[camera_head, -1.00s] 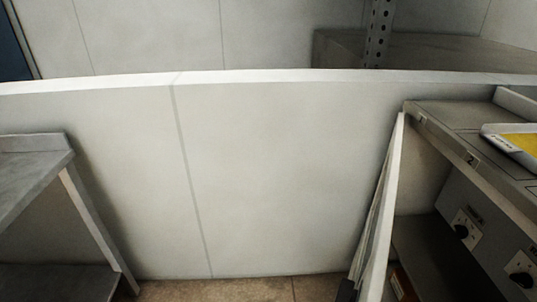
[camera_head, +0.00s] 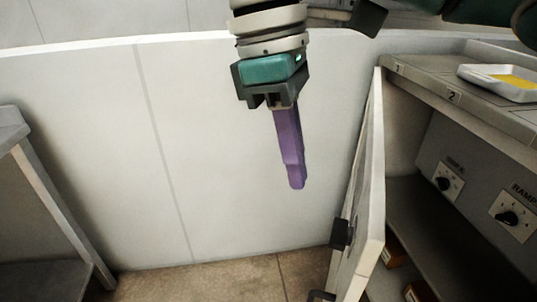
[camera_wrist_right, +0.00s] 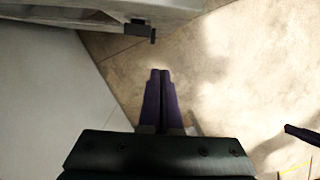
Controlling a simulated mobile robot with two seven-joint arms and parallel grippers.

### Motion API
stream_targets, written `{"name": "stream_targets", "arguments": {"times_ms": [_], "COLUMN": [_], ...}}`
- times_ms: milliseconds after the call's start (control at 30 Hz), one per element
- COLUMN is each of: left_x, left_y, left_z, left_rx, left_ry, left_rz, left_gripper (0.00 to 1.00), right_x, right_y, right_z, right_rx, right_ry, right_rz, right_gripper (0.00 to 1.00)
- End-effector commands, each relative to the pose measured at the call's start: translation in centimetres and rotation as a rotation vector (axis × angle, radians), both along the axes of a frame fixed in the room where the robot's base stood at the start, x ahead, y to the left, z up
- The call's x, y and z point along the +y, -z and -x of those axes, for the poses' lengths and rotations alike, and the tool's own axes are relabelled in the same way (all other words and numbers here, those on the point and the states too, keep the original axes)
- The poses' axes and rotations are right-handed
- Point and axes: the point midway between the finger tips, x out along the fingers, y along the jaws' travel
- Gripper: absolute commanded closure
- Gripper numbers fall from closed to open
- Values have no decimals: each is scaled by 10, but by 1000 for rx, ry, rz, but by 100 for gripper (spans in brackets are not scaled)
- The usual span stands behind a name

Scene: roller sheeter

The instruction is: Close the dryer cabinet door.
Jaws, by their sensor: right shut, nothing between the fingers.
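The dryer cabinet door (camera_head: 362,195) is a pale panel standing open at the left side of the cabinet, seen nearly edge-on. A dark handle or latch (camera_head: 341,233) sticks out from its face. The cabinet (camera_head: 440,165) shows a dark open interior. My right gripper (camera_head: 297,184) has purple fingers, points down, and is shut and empty. It is left of the door and apart from it. In the right wrist view its fingers (camera_wrist_right: 161,75) lie together over the floor, with a pale panel and a dark fitting (camera_wrist_right: 138,28) ahead. My left gripper is not in view.
A tray with yellow contents (camera_head: 500,82) sits on the cabinet top, right. Dial knobs (camera_head: 507,217) are on a panel inside the cabinet. A grey table (camera_head: 30,190) stands at the left. A white partition wall (camera_head: 200,130) is behind; the tan floor (camera_head: 230,280) between is clear.

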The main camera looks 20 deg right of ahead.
Motion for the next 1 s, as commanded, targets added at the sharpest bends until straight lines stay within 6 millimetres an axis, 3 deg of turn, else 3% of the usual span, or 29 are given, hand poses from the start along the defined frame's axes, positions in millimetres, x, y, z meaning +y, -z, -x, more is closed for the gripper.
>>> {"name": "stream_targets", "arguments": {"times_ms": [133,267,700,1000], "left_x": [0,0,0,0], "left_y": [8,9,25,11], "left_z": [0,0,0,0], "left_rx": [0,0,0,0], "left_ry": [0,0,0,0], "left_rz": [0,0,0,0], "left_gripper": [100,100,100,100], "right_x": [-12,-15,-30,-55], "right_y": [-6,4,93,87], "right_z": [-7,-5,10,34], "right_rx": [6,8,8,4], "right_ry": [27,28,28,26], "right_rz": [28,30,27,27], "right_gripper": [100,100,100,100]}}
